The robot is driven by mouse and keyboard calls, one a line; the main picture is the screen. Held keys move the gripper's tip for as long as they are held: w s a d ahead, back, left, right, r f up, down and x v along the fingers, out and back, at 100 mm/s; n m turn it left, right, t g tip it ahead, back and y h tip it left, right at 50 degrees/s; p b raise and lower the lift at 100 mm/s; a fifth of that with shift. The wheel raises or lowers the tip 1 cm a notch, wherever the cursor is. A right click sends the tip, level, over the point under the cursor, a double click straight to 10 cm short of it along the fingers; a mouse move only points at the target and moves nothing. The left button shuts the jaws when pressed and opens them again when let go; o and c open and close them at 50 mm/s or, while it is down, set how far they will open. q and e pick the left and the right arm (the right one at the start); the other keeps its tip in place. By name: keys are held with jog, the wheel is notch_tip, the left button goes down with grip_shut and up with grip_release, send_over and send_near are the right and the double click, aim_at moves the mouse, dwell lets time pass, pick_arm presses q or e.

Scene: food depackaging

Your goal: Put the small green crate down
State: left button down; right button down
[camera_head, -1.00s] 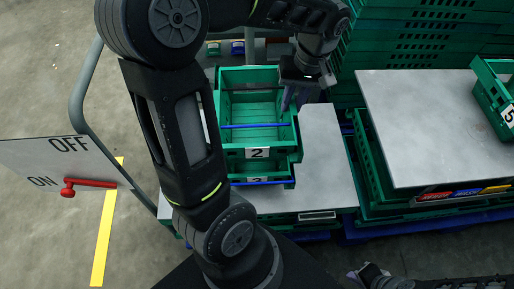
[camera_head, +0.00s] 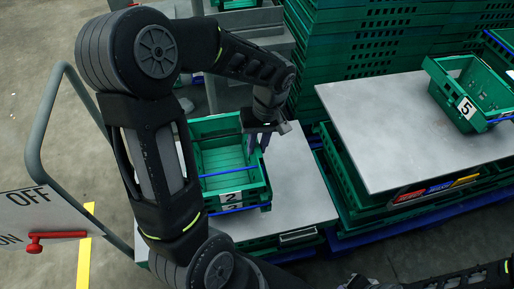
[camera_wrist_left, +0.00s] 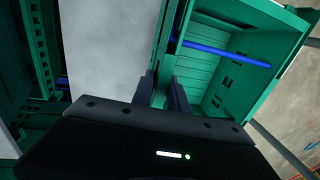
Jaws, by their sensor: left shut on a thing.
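The small green crate (camera_head: 262,172), labelled 2, is upright at the left table. My left gripper (camera_head: 258,142) is shut on its right-hand wall. In the left wrist view the two fingers (camera_wrist_left: 162,88) straddle the crate's wall, and the empty inside of the crate (camera_wrist_left: 205,70) shows.
A larger grey tabletop (camera_head: 375,130) on green crates stands further right, with a green crate labelled 5 (camera_head: 440,88). Tall green crate stacks (camera_head: 350,50) rise behind. A metal rail (camera_head: 42,125) is at left.

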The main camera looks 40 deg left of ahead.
pick_arm(q)
jog(key=shift+f, duration=0.75)
jog(key=shift+f, duration=0.2)
jog(key=c, duration=1.3)
grip_release()
jog(key=shift+r, duration=0.15)
